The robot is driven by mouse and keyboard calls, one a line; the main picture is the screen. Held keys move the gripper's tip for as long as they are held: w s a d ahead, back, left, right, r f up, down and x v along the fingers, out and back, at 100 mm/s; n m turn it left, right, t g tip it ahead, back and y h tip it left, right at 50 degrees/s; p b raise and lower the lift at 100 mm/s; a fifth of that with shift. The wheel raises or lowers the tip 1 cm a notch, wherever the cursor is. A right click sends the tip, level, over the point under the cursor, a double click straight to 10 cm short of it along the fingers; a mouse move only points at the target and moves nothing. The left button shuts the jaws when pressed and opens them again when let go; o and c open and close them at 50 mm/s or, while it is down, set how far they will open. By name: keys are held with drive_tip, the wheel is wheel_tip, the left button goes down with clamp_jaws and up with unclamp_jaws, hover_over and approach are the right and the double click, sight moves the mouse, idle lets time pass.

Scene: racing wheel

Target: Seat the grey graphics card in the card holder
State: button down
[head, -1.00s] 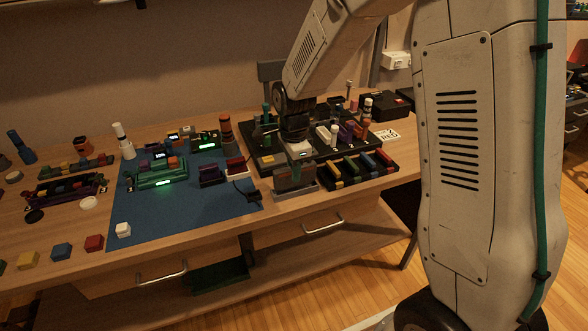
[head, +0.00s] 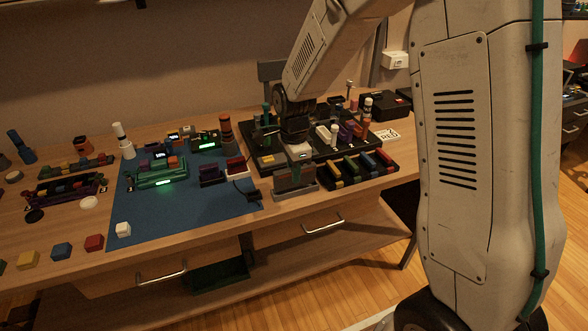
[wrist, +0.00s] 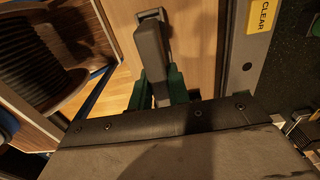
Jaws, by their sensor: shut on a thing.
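My gripper (wrist: 160,88) has green fingers closed on the grey graphics card (wrist: 151,50) in the wrist view, with the card's long face showing between and beyond them. In the head view my gripper (head: 296,170) points down at the table's front edge, over a grey base (head: 304,192) that looks like the card holder. The card is hard to make out there against the fingers and wrist. I cannot tell whether the card touches the holder or sits in its slot.
A black tray of coloured bars (head: 355,170) lies just right of the base. A black board with upright parts (head: 262,158) stands behind. A blue mat (head: 200,215) with a green lit board (head: 163,178) lies to the left. Drawer handles (head: 323,224) jut out below.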

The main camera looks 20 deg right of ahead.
drive_tip(key=shift+f, duration=1.2)
drive_tip(key=c, duration=1.3)
unclamp_jaws()
drive_tip(key=shift+o, duration=0.2)
drive_tip(key=shift+r, duration=0.1)
wheel_tip(320, 180, up, 8)
drive_tip(key=shift+f, duration=0.15)
drive_tip(key=shift+s+n, duration=0.2)
drive_tip(key=shift+n, duration=0.5)
drive_tip(key=s+d+r+n, duration=0.1)
drive_tip(key=s+r+n, duration=0.3)
drive_tip(key=s, duration=0.6)
drive_tip(key=s+d+r+n, duration=0.1)
drive_tip(key=s+r+n, duration=0.4)
drive_tip(key=s+n, duration=0.2)
drive_tip(key=s+d+r+n+t, duration=0.1)
drive_tip(key=s+r+n, duration=0.4)
drive_tip(key=s, duration=0.7)
drive_tip(key=shift+s+d+n, duration=0.2)
drive_tip(key=shift+s+n, duration=0.1)
drive_tip(key=shift+s, duration=0.05)
